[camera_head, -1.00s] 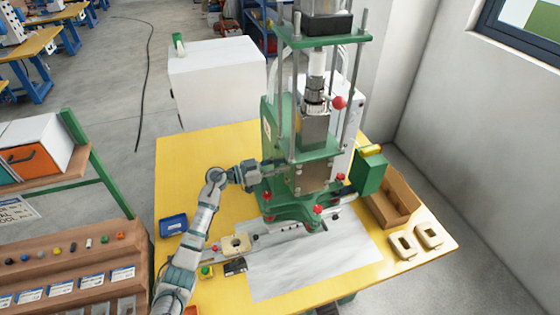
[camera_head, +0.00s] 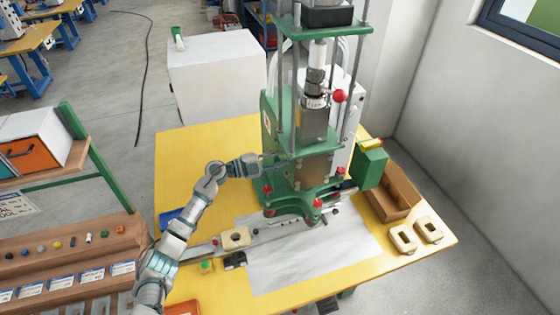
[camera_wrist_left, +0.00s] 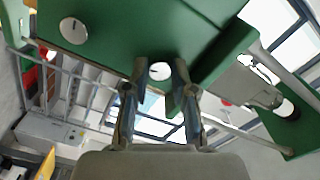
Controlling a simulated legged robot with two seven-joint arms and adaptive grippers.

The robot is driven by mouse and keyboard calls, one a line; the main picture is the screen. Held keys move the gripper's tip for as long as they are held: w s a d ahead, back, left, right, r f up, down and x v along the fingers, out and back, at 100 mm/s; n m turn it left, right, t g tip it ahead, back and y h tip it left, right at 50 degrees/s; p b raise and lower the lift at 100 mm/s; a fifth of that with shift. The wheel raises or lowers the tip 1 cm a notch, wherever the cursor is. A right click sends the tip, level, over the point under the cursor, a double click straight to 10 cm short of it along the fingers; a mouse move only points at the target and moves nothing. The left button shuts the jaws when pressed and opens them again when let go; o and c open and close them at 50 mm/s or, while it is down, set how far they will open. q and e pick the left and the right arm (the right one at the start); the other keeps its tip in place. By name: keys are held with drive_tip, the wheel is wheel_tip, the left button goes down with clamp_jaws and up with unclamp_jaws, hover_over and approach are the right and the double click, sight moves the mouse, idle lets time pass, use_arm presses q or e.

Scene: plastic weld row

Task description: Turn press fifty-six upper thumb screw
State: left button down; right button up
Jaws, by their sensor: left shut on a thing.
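The green press (camera_head: 283,150) stands on the yellow table, with a steel ram and block at its middle. My left gripper (camera_head: 273,161) is at the left side of the press, at mid-height. In the left wrist view its two fingers (camera_wrist_left: 155,80) point at the green press plate (camera_wrist_left: 130,25). A small pale round screw head (camera_wrist_left: 160,71) sits between the fingertips, and the fingers are shut on it. A second round silver head (camera_wrist_left: 73,30) is on the plate to the left. The head view hides the held screw. My right gripper is not in view.
A blue tray (camera_head: 172,218) lies partly behind my left arm. A cream part (camera_head: 236,238) sits on the rail in front of the press. A cardboard box (camera_head: 393,192) and two cream parts (camera_head: 403,238) are at the right. A white cabinet (camera_head: 217,85) stands behind.

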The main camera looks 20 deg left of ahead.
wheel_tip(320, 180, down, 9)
drive_tip(key=b, duration=0.9)
use_arm(q)
drive_tip(key=shift+f+m+b, duration=0.2)
drive_tip(key=shift+m+b, duration=1.1)
drive_tip(key=shift+m, duration=3.65)
drive_tip(key=shift+f+m+b, duration=0.2)
drive_tip(key=shift+m+b, duration=1.1)
drive_tip(key=shift+m, duration=3.65)
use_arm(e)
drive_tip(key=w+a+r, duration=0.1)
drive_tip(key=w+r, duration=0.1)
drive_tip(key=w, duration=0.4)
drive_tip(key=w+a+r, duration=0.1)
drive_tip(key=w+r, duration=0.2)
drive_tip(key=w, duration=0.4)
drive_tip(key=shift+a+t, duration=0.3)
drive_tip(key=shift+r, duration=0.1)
